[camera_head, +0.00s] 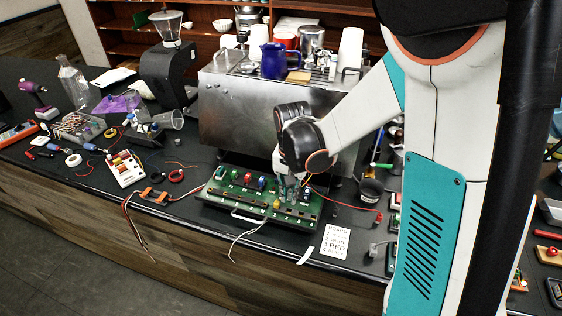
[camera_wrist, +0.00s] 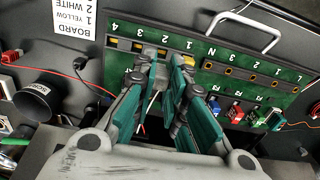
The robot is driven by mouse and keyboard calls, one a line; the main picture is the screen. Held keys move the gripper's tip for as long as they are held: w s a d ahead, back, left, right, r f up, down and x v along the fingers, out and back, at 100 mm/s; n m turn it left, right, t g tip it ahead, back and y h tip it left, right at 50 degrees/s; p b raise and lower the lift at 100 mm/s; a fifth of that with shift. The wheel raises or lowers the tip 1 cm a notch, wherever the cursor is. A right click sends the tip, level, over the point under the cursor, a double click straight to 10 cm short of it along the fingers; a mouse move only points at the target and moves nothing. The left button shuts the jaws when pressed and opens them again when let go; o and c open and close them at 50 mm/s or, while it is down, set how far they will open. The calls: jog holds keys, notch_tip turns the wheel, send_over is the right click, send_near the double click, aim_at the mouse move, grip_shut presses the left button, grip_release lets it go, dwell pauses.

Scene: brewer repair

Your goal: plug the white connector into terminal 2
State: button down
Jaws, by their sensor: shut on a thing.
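The green terminal board (camera_head: 222,196) lies in front of the steel machine; its numbered terminal row is close below my gripper in the wrist view (camera_wrist: 225,78). My gripper (camera_head: 290,192) is low over the board's right part. In the wrist view its fingertips (camera_wrist: 164,60) are close together at the terminal row, near labels 2 and 3. They are shut on a small piece that I take to be the white connector, mostly hidden. A pale wire (camera_wrist: 151,104) shows between the fingers. I cannot tell whether the connector is seated. A yellow connector (camera_head: 277,204) stands beside the fingers.
A wiring card (camera_head: 335,241) lies right of the board. A red connector (camera_head: 378,217) with a red wire lies farther right, near a black cup (camera_head: 371,192). A metal handle (camera_wrist: 250,28) rises at the board's front edge. The steel machine (camera_head: 240,108) stands behind the board.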

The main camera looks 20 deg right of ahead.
jog(key=shift+w+r, duration=0.1)
jog(key=shift+w, duration=0.25)
jog(key=b, duration=0.4)
send_over(289, 213)
jog(key=shift+w+f, duration=0.1)
jog(key=shift+f, duration=2.75)
jog(key=shift+f+b, duration=0.75)
jog(key=shift+b, duration=0.35)
jog(key=c, duration=1.5)
grip_release()
jog(key=shift+c, duration=0.2)
jog(key=shift+r, duration=0.15)
notch_tip(289, 213, up, 12)
jog(key=shift+f, duration=0.1)
